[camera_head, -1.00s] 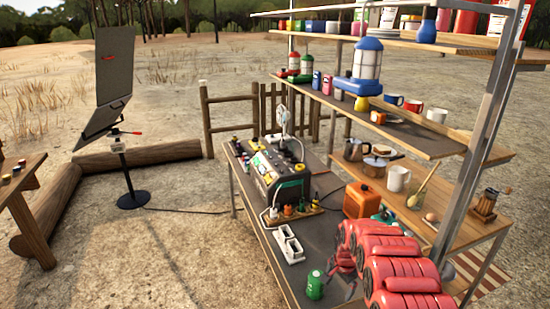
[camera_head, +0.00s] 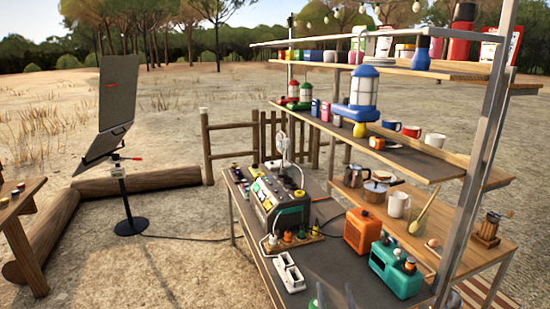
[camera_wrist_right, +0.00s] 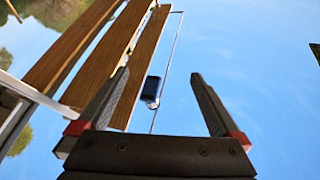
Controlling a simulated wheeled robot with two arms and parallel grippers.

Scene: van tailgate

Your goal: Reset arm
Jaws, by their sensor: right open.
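The two grey fingertips of my right gripper (camera_head: 335,297) poke up at the bottom edge of the head view, in front of the workbench. The rest of that arm is below the frame. In the right wrist view, the right gripper (camera_wrist_right: 160,80) is open with nothing between its fingers and points up toward the sky and the undersides of wooden shelves. My left gripper is not in view.
The workbench (camera_head: 340,258) holds a power station (camera_head: 280,205), white sockets (camera_head: 289,272), an orange canister (camera_head: 363,232) and a teal canister (camera_head: 396,268). Loaded shelves (camera_head: 405,150) stand at the right. A solar panel stand (camera_head: 117,105) is at the left, with open ground between.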

